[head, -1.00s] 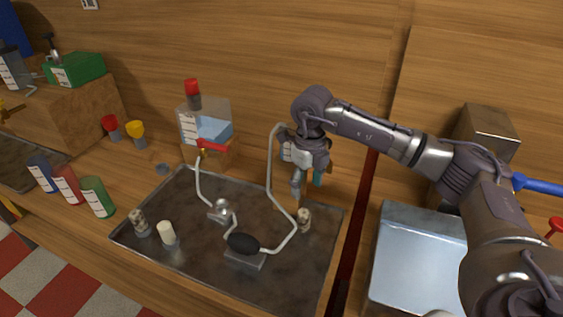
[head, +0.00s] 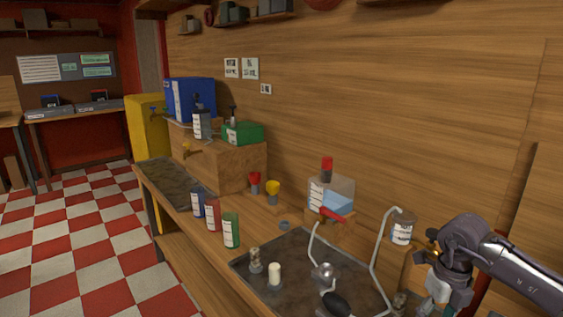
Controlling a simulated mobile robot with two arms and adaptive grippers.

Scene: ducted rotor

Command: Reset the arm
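My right arm comes in from the right, and its gripper (head: 434,302) points down at the bottom right, near the right end of the dark metal tray (head: 262,262). The fingers are small and close to the picture's bottom edge, so I cannot tell whether they are open or shut. A can with a white label (head: 402,228) stands just left of the arm. A bent pale tube (head: 376,268) rises from the tray beside the gripper. My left gripper is not in view.
On the tray stand a white cylinder (head: 274,276), a metal ball (head: 322,271) and a black oval part (head: 336,304). Blue, red and green bottles (head: 231,230) line the bench's front edge. A clear tank (head: 331,193) stands behind. Checkered floor (head: 90,230) is open at left.

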